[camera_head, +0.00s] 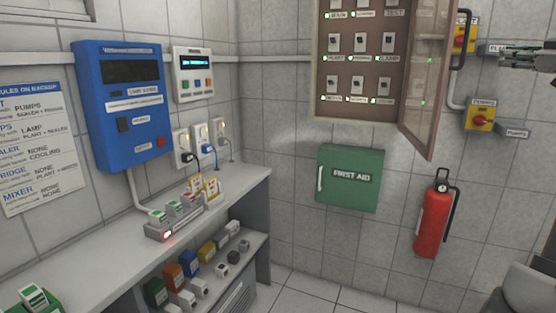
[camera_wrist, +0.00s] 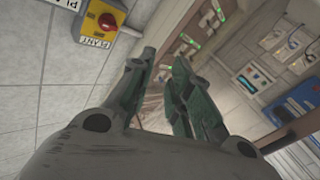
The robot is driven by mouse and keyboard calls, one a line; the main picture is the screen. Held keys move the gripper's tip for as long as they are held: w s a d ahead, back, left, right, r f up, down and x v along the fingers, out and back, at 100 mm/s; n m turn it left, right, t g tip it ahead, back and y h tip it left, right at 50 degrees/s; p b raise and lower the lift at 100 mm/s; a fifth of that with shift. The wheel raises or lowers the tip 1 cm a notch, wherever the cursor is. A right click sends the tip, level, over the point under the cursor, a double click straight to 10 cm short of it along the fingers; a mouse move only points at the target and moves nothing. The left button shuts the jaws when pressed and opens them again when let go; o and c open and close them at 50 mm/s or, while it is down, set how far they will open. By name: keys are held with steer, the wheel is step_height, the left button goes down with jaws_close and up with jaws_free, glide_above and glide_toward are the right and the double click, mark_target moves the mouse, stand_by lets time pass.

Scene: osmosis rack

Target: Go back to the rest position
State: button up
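My gripper (camera_head: 512,54) shows at the upper right edge of the head view, its fingers pointing left, near the wall to the right of the open brown cabinet (camera_head: 361,108). In the wrist view the two fingers of my gripper (camera_wrist: 162,60) stand apart with a clear gap between them. Nothing is held between them. Most of my arm is outside the head view.
A yellow switch box (camera_head: 480,115) and a red fire extinguisher (camera_head: 433,216) are on the right wall. A green first aid box (camera_head: 350,178) hangs below the cabinet. A blue panel (camera_head: 118,105) is above the left counter (camera_head: 110,240). Floor (camera_head: 305,290) shows at bottom centre.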

steer(key=s+d+f+m+g+h, duration=0.25)
steer(key=d+m+h, duration=0.2)
steer(key=h, duration=0.25)
steer(key=s+d+f+m+g+h, duration=0.1)
steer(key=s+d+f+m+h, duration=0.25)
steer(key=d+h, duration=0.25)
steer(key=s+a+f+m+g, duration=0.3)
steer(key=s+a+f+g, duration=0.3)
steer(key=s+f, duration=0.35)
steer(key=s+a+f+g+y, duration=0.2)
steer(key=s+a+f, duration=0.3)
steer(key=a, duration=0.4)
steer(key=s+a+f+g+y, duration=0.2)
steer(key=s+a+f, duration=0.2)
steer(key=s+a, duration=0.4)
steer(key=s+a+f+g+y, duration=0.15)
steer(key=s+a+f, duration=0.3)
steer(key=a, duration=0.55)
steer(key=s+a+n+t+y, duration=0.1)
steer(key=s+a+n+y, duration=0.1)
steer(key=a, duration=0.9)
steer(key=shift+s+a+r+n+t, duration=0.3)
steer(key=shift+s+r+n+t, duration=0.1)
steer(key=shift+s+n, duration=0.55)
